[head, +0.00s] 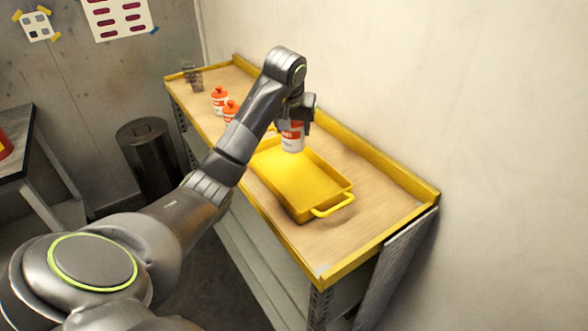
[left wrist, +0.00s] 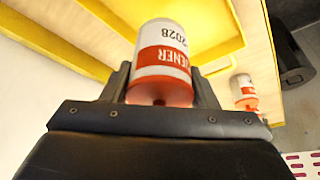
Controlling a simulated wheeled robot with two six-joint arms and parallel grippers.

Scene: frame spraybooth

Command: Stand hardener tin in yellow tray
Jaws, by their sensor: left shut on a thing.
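The hardener tin (head: 292,140) is white with a red-orange band and printed lettering. My left gripper (head: 296,114) is shut on it and holds it upright over the far part of the yellow tray. In the left wrist view the tin (left wrist: 163,60) sits between the two fingers of the left gripper (left wrist: 160,92), with the tray beyond it. The yellow tray (head: 318,190) lies on the bench, with a handle at its near end. Whether the tin's base touches the tray floor cannot be told. My right gripper is not in view.
The wooden bench (head: 375,205) has a raised yellow edge along the wall. Two white tins with orange tops (head: 220,98) stand at the far left of the tray, near dark cups (head: 193,77). A dark bin (head: 148,155) stands on the floor.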

